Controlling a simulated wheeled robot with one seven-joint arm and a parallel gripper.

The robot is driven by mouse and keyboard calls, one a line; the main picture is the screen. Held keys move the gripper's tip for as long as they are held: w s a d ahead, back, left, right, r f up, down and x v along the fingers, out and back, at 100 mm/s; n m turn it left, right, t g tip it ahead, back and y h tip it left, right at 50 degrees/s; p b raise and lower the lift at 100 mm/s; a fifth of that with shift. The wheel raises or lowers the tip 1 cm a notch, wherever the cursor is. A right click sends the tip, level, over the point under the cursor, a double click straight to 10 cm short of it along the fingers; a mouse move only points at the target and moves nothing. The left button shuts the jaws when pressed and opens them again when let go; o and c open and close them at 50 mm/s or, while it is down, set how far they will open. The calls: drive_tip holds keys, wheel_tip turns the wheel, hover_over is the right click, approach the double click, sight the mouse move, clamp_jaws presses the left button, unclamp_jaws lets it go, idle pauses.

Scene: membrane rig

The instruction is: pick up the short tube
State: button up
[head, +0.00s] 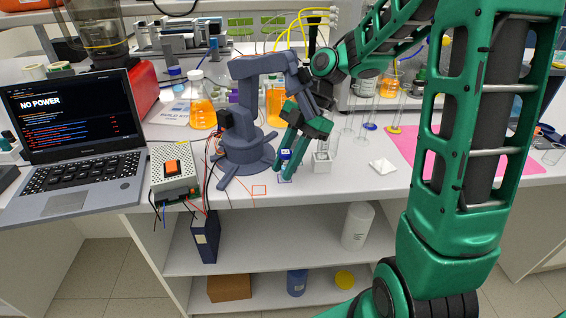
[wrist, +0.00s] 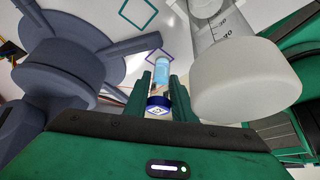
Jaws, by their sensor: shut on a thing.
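The short tube has a dark blue cap (wrist: 158,103) and a pale blue body (wrist: 162,68). In the wrist view it stands between the two green fingers of my gripper (wrist: 162,98), with the cap nearest the camera. My gripper is shut on it. In the head view my gripper (head: 285,165) points down near the bench's front edge, and the blue cap (head: 285,154) shows between the fingers. The tube's lower end is mostly hidden there, so I cannot tell whether it touches the bench.
A grey-blue desktop arm (head: 245,140) stands close on the left. A white tray (head: 382,166) and pink mat (head: 425,152) lie further right.

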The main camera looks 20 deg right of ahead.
drive_tip(key=s, duration=1.7)
drive_tip(key=shift+s+d, duration=0.2)
